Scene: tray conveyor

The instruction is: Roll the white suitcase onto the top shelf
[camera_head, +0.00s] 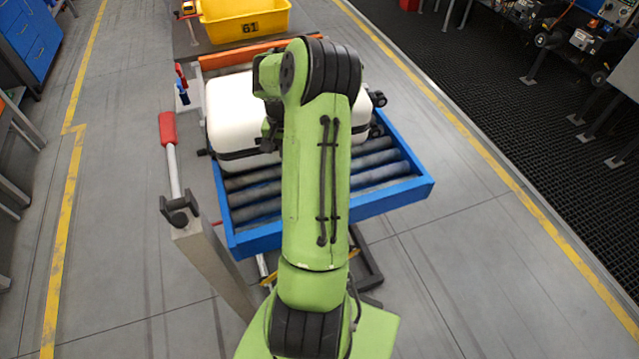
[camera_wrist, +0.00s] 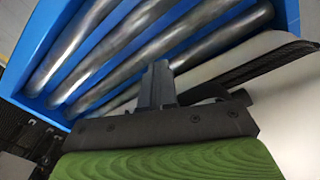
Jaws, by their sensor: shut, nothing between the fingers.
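The white suitcase (camera_head: 232,108) lies flat on the blue roller tray (camera_head: 290,237), toward its far end, with dark trim and dark wheels at its right side. My arm covers its middle. In the wrist view, part of the white suitcase (camera_wrist: 292,112) shows at the right, beside the bare metal rollers of the tray (camera_wrist: 284,12). My gripper (camera_wrist: 157,84) is shut with nothing between its fingers. It is close to the suitcase and in front of the rollers; I cannot tell whether it touches either. The head view mostly hides the gripper behind my arm.
A yellow crate (camera_head: 247,22) marked 61 stands on a surface beyond the tray's orange far edge (camera_head: 225,60). A lever with a red handle (camera_head: 168,128) rises on a post at the tray's left. Blue drawers (camera_head: 30,35) stand far left.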

